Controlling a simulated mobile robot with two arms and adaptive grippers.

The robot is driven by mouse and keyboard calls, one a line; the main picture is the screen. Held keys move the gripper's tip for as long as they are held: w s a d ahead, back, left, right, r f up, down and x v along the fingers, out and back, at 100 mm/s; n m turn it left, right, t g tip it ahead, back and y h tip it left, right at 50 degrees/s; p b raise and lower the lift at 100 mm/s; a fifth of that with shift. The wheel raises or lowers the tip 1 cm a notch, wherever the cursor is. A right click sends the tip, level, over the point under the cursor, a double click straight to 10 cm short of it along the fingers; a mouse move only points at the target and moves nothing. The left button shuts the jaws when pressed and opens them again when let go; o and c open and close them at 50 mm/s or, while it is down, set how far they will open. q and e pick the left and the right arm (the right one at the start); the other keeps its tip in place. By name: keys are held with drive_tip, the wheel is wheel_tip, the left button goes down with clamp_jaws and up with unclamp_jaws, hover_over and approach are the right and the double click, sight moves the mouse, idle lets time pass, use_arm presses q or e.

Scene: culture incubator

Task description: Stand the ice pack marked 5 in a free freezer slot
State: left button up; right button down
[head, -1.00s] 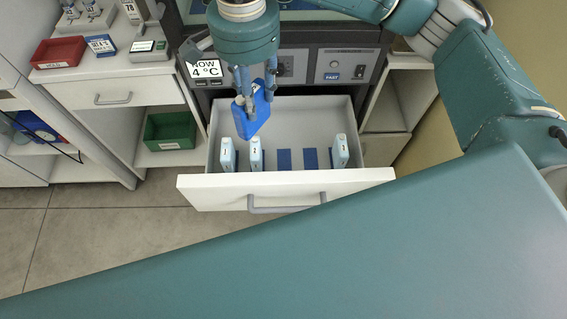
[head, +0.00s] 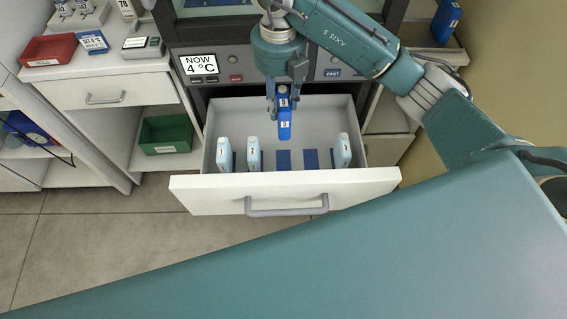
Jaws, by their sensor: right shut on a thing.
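A blue ice pack (head: 285,128) with a small white label, which seems to read 5, hangs upright in my right gripper (head: 285,98). The fingers are shut on its top. It is over the open white freezer drawer (head: 285,187), above the middle slots. Pale ice packs marked 1 (head: 224,155) and 2 (head: 253,154) stand at the drawer's left, and another pale pack (head: 343,151) stands at its right. Two dark blue slot marks, one left of middle (head: 283,160) and one right of it (head: 311,160), lie bare between them. My left gripper is not in view.
A red tray (head: 48,49) sits on the left counter, and a green bin (head: 166,134) on a shelf below. A blue pack (head: 446,20) stands at the upper right.

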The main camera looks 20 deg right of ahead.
wheel_tip(320, 180, down, 20)
drive_tip(key=p, duration=0.1)
idle(0.4)
drive_tip(key=shift+f, duration=0.15)
drive_tip(key=c, duration=1.2)
unclamp_jaws()
drive_tip(key=shift+o, duration=0.2)
wheel_tip(320, 180, up, 12)
drive_tip(key=shift+r, duration=0.15)
